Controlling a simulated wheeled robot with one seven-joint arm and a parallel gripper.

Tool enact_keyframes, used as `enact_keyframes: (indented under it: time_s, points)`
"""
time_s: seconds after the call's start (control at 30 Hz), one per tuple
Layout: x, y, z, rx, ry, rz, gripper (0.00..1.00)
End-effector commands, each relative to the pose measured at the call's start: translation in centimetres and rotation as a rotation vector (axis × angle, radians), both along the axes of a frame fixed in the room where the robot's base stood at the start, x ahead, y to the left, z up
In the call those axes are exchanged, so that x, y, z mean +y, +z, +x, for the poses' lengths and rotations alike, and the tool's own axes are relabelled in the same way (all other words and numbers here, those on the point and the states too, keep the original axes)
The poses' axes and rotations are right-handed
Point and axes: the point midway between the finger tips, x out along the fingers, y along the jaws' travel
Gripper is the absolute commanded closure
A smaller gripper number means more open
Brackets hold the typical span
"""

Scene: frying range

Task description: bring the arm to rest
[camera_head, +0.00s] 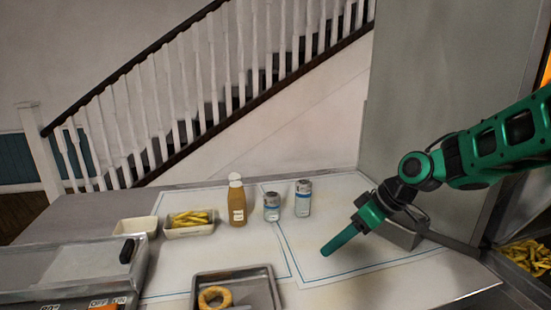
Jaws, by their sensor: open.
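My gripper (330,249) is at the end of the green arm, which reaches in from the right. It points down and to the left, a little above the right part of the counter (440,274). It is open, and nothing shows between its fingers. One finger hides the other from this side.
A sauce bottle (237,204) and two shakers (271,207) (303,198) stand at the counter's back. Left of them are a tray of fries (189,232) and a pale empty tray (135,227). A metal tray (265,284) holds an onion ring (214,297). Fries (526,254) lie at the far right.

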Motion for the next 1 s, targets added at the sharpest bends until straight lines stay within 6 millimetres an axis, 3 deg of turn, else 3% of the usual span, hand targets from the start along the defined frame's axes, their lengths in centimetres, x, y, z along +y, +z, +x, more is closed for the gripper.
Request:
enact_keyframes:
  time_s: [0.1, 0.27, 0.4, 0.5, 0.6, 0.7, 0.83, 1.0]
  points:
    - [-5.5, -0.2, -1.8, 0.068, -0.210, -0.113, 0.45]
    - [-12.9, -0.1, -5.8, 0.169, -0.509, -0.228, 0.45]
    - [-18.9, 0.2, -11.7, 0.279, -0.799, -0.297, 0.45]
    - [-22.0, 0.2, -16.9, 0.373, -0.995, -0.319, 0.45]
    - [-23.9, 0.0, -21.4, 0.461, -1.154, -0.320, 0.45]
    - [-24.8, -0.3, -24.7, 0.532, -1.265, -0.313, 0.45]
    - [-25.3, -0.5, -26.9, 0.581, -1.338, -0.305, 0.45]
    - [-25.3, -0.5, -27.3, 0.591, -1.352, -0.305, 0.45]
